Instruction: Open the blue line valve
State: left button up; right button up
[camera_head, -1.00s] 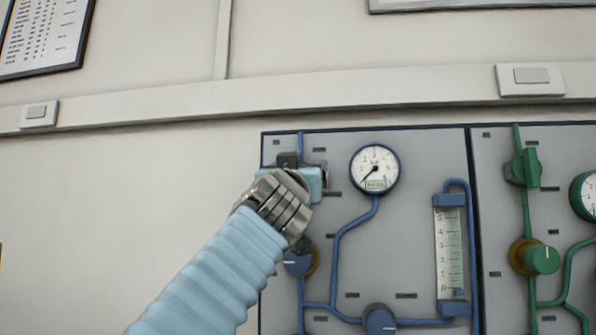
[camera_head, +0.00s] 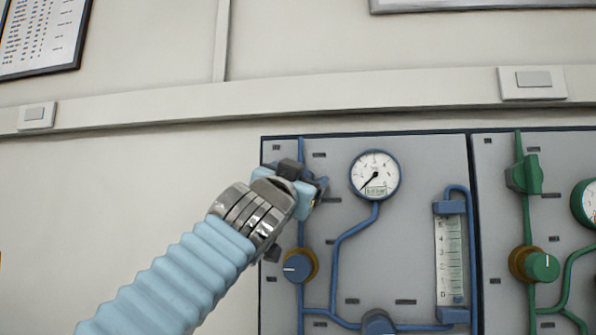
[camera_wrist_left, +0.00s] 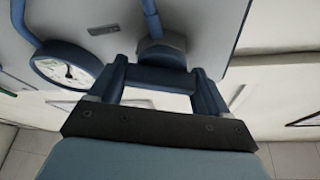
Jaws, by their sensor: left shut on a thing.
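The blue line valve (camera_head: 321,187) sits at the upper left of the grey panel, on the vertical blue pipe, and is mostly hidden by my gripper. My left gripper (camera_head: 307,190) comes in from the lower left and is shut on the valve's handle. My right gripper does not show.
A gauge (camera_head: 375,174) with its needle at lower left is right of the valve. A blue knob (camera_head: 298,267) is below it, and a flow tube (camera_head: 450,255) further right. A green valve (camera_head: 525,173) is on the neighbouring panel.

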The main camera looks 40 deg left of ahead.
pick_arm(q)
jog(key=m+h+p, duration=0.1)
jog(key=m+h, duration=0.1)
jog(key=m, duration=0.2)
jog(key=shift+d+r, duration=0.1)
jog(key=shift+d, duration=0.05)
jog(key=shift+w+m+h+p, duration=0.1)
jog(key=shift+m+h+p, duration=0.45)
jog(key=shift+m, duration=0.65)
jog(key=m, duration=0.1)
jog(key=m+g+h, duration=0.1)
jog(key=m, duration=0.3)
jog(key=shift+f+h, duration=0.25)
jog(key=shift+h, duration=0.1)
jog(key=m+g, duration=0.1)
jog(key=m, duration=0.1)
jog(key=m+h, duration=0.1)
jog(key=m, duration=0.1)
jog(key=shift+f+g, duration=0.1)
jog(key=shift+g, duration=0.3)
jog(key=shift+m, duration=0.5)
jog(key=o, duration=1)
jog(key=shift+c, duration=0.2)
